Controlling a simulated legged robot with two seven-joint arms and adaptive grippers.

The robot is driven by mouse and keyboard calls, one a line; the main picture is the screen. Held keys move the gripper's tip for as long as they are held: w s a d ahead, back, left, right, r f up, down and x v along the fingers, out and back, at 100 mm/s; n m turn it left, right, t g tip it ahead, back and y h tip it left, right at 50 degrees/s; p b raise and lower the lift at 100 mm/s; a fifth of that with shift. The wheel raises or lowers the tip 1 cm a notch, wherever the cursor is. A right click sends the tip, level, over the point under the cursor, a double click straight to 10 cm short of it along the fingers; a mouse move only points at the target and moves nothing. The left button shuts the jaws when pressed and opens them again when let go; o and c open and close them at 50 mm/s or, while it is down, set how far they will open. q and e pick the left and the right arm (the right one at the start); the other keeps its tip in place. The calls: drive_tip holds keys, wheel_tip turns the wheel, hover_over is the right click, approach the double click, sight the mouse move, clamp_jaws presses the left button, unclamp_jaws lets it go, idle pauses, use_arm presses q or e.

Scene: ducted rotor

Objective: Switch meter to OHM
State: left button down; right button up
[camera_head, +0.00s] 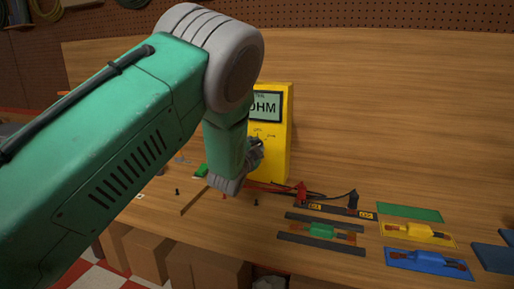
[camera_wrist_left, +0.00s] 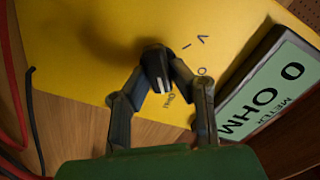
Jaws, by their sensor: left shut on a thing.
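The yellow meter (camera_head: 283,148) stands upright on the bench, its left part hidden behind my green left arm. Its screen (camera_head: 266,106) shows OHM; in the left wrist view the screen (camera_wrist_left: 270,95) reads "0 OHM". The black dial knob (camera_wrist_left: 157,66) sits on the yellow face, with a white mark pointing towards the printed OHM label. My left gripper (camera_head: 257,152) is at the meter's front. In the left wrist view its two fingers (camera_wrist_left: 162,62) are closed around the knob. My right gripper is in neither view.
Red (camera_head: 301,191) and black (camera_head: 352,198) probes with leads lie right of the meter. Beyond are dark strips, a green tray (camera_head: 410,212), a yellow tray (camera_head: 430,240) and a blue tray (camera_head: 428,265). Small black pegs stand in front. Cardboard boxes (camera_head: 146,258) are below the bench edge.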

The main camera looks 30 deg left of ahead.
use_arm(q)
drive_tip(key=shift+d+f, duration=0.1)
drive_tip(key=shift+f, duration=0.1)
drive_tip(key=c, duration=1.4)
unclamp_jaws()
drive_tip(key=shift+c, duration=0.2)
drive_tip(key=shift+r, duration=0.1)
drive_tip(key=v, duration=1.2)
